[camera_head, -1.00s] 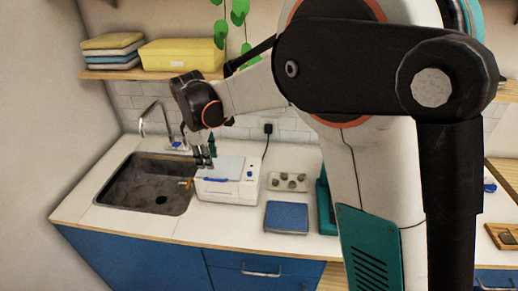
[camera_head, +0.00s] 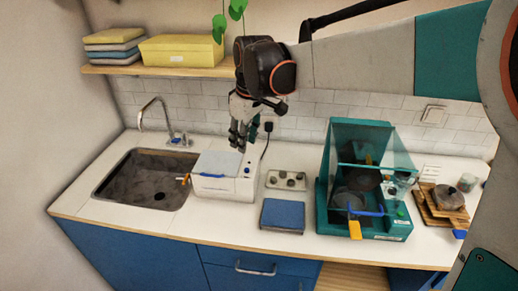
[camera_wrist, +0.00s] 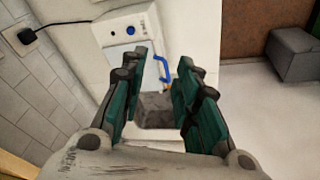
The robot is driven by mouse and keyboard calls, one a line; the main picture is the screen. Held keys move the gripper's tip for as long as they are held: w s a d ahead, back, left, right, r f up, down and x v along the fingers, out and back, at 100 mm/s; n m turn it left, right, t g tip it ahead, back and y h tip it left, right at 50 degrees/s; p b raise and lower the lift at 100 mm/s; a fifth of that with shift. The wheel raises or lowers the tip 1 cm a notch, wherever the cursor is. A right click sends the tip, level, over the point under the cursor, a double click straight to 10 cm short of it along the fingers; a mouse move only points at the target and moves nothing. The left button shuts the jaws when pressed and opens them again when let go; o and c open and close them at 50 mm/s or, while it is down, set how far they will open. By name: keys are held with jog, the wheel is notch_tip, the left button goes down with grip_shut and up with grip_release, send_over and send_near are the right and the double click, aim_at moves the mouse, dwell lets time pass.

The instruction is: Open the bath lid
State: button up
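The bath is a white box (camera_head: 220,186) on the counter, right of the sink. Its pale lid (camera_head: 218,162) looks closed and lies flat on top. My gripper (camera_head: 240,145) hangs above the right back part of the bath, fingers down. In the wrist view my gripper (camera_wrist: 160,58) has its two teal fingers apart with nothing held between them; the bath lies beyond the fingertips.
The sink (camera_head: 150,180) and its tap (camera_head: 155,112) are left of the bath. A blue pad (camera_head: 283,215) and a panel with knobs (camera_head: 286,180) are at right, then a teal glass-fronted station (camera_head: 365,226). A shelf (camera_head: 150,70) hangs above.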

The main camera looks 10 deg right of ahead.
jog(key=shift+m+t, duration=0.3)
jog(key=shift+m, duration=0.5)
jog(key=shift+s+d+f+b, duration=0.15)
jog(key=shift+s+d+b, duration=0.4)
jog(key=shift+s, duration=0.35)
jog(key=shift+s+d+f+b, duration=0.15)
jog(key=shift+s+d+b, duration=0.35)
jog(key=shift+s, duration=0.4)
